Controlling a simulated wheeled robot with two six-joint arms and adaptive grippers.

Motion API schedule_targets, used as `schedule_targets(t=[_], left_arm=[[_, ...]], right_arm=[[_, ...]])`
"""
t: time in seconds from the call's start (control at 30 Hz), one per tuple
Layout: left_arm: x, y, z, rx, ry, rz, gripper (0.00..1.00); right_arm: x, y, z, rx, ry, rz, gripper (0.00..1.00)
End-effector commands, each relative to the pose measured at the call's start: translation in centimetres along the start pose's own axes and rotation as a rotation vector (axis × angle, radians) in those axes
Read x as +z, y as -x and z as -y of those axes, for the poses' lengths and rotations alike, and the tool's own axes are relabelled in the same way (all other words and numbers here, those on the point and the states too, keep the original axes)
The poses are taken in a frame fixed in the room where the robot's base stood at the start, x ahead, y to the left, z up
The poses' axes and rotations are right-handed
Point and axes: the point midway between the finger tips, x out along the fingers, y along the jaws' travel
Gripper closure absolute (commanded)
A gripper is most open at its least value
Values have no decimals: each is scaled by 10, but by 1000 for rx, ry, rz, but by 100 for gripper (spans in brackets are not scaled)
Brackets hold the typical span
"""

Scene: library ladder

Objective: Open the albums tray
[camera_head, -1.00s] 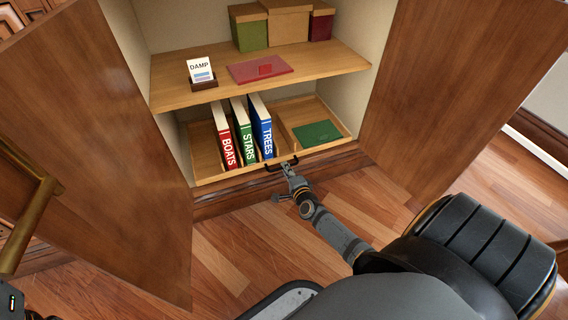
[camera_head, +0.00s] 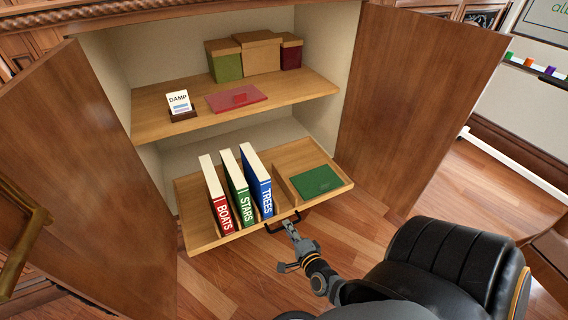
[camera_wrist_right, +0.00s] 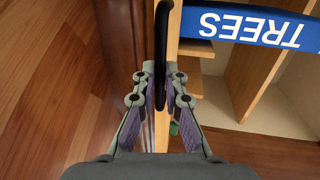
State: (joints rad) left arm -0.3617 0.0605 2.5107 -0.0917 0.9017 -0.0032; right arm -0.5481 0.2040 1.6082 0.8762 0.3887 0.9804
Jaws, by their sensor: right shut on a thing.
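The albums tray (camera_head: 203,243) is a wooden pull-out at the bottom of the open cabinet, and it sticks out past the shelf above. It bears three upright albums: red BOATS (camera_head: 216,196), green STARS (camera_head: 237,184) and blue TREES (camera_head: 257,181). A green flat book (camera_head: 316,181) lies in its right compartment. My right gripper (camera_head: 288,225) is shut on the dark handle (camera_head: 271,228) at the tray's front. In the right wrist view the handle (camera_wrist_right: 161,45) runs between the fingers, beside the TREES album (camera_wrist_right: 250,27). My left gripper is not in view.
Both cabinet doors, left (camera_head: 85,180) and right (camera_head: 410,105), stand open. The upper shelf (camera_head: 290,98) holds a DAMP card box (camera_head: 180,104), a red folder (camera_head: 237,97) and several storage boxes (camera_head: 257,53). A black padded seat (camera_head: 440,260) is at lower right.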

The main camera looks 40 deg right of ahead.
Motion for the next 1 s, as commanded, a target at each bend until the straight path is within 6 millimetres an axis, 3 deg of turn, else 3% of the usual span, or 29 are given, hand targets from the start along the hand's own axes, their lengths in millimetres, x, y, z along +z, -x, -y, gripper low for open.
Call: schedule_targets(t=[0.3,0.87,0.9,1.0], left_arm=[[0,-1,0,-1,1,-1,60],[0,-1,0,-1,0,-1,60],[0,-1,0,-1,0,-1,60],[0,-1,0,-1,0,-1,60]], right_arm=[[0,25,-6,2,0,0,100],[0,30,-6,1,0,0,100],[0,30,-6,1,0,0,86],[0,30,-6,1,0,0,81]])
